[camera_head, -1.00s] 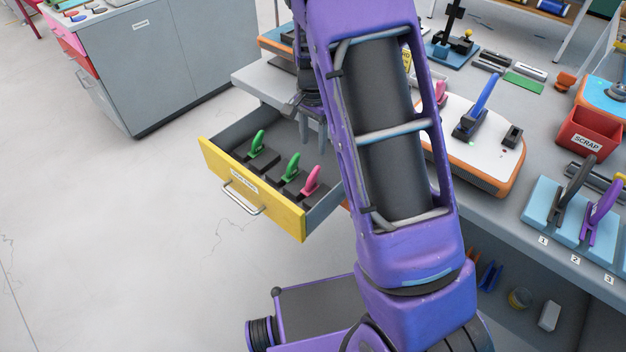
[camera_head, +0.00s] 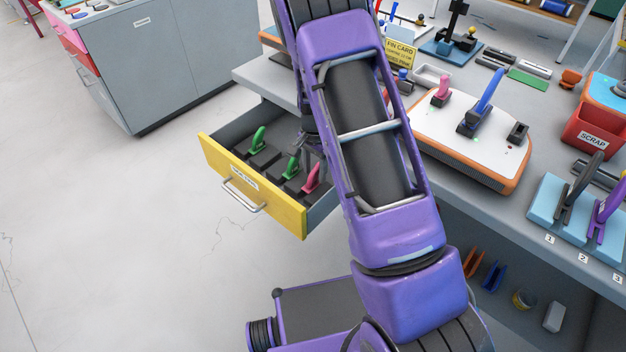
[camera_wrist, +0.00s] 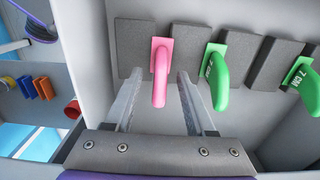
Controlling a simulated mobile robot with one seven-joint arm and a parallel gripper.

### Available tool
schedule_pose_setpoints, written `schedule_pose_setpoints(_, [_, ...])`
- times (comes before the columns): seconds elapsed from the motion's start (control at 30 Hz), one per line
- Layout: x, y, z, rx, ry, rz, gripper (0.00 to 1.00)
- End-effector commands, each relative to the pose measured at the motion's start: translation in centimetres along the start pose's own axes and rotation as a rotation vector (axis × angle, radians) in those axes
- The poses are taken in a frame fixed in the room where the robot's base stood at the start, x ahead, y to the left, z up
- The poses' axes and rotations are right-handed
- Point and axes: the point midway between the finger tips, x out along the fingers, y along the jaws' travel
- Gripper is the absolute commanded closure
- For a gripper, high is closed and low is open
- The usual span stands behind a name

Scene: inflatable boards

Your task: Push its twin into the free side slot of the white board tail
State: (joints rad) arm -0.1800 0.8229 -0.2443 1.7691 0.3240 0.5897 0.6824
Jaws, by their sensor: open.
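The white board tail (camera_head: 455,140) with an orange edge lies on the bench. A pink fin (camera_head: 441,88) stands in its left side box and a tall blue fin (camera_head: 486,95) in its middle box. The right side box (camera_head: 517,132) holds no fin. Another pink fin (camera_head: 312,178) sits in the open yellow-fronted drawer (camera_head: 225,170), beside two green fins (camera_head: 291,167). My gripper (camera_head: 312,150) is open and low over the drawer. In the wrist view, the drawer's pink fin (camera_wrist: 160,75) stands between my two fingers (camera_wrist: 158,88), with gaps on both sides.
Grey foam blocks (camera_wrist: 272,63) line the drawer, and a green fin (camera_wrist: 218,75) stands just right of my right finger. The bench also holds a red scrap bin (camera_head: 590,135), a blue fin stand (camera_head: 570,215) and a yellow card (camera_head: 400,54).

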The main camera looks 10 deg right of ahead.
Motion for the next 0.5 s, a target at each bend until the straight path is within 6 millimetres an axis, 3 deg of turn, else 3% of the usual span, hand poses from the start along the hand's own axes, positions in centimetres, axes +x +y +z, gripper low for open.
schedule_pose_setpoints(0.17, [-0.05, -0.05, -0.01, 0.0, 0.0, -0.001, 0.45])
schedule_pose_setpoints(0.5, [-0.06, -0.03, 0.01, 0.0, 0.0, -0.001, 1.0])
